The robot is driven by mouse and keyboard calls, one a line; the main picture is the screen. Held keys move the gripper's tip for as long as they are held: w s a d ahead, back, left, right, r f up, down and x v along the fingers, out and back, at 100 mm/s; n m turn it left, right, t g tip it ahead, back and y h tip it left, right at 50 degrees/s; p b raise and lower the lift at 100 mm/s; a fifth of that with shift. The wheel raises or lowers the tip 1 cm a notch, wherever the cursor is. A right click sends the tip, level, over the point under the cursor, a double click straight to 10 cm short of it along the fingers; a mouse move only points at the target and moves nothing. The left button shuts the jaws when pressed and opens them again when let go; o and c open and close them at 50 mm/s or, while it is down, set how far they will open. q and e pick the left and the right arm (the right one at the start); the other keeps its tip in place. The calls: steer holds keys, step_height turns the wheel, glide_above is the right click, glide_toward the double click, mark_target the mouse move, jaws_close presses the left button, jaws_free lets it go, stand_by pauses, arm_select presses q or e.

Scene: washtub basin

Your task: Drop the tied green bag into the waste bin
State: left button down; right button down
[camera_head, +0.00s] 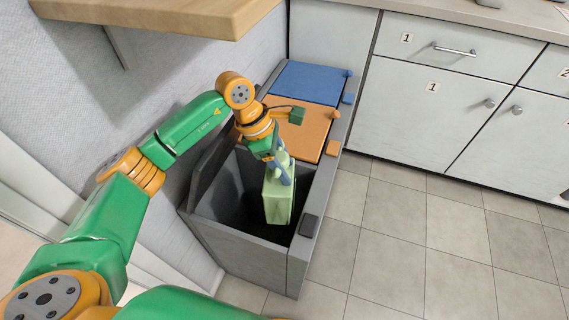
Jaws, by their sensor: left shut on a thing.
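The tied green bag (279,199) is pale green and boxy, and hangs upright below my left gripper (280,172). My left gripper is shut on the top of the bag. The bag is over the open front compartment of the grey waste bin (240,252), and its lower end appears to be inside the dark opening. The compartment's dark lid (212,165) stands raised on the left side. My right gripper is not in view.
The bin's other compartments have a closed orange lid (309,122) and a closed blue lid (308,82). A wooden shelf (160,14) juts from the wall at upper left. White cabinets (430,110) stand behind at right. The tiled floor (420,235) is clear.

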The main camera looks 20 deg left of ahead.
mark_target(278, 157)
arm_select(q)
steer(key=shift+c, duration=0.8)
jaws_free()
steer(key=shift+r, duration=0.15)
steer(key=v, duration=0.7)
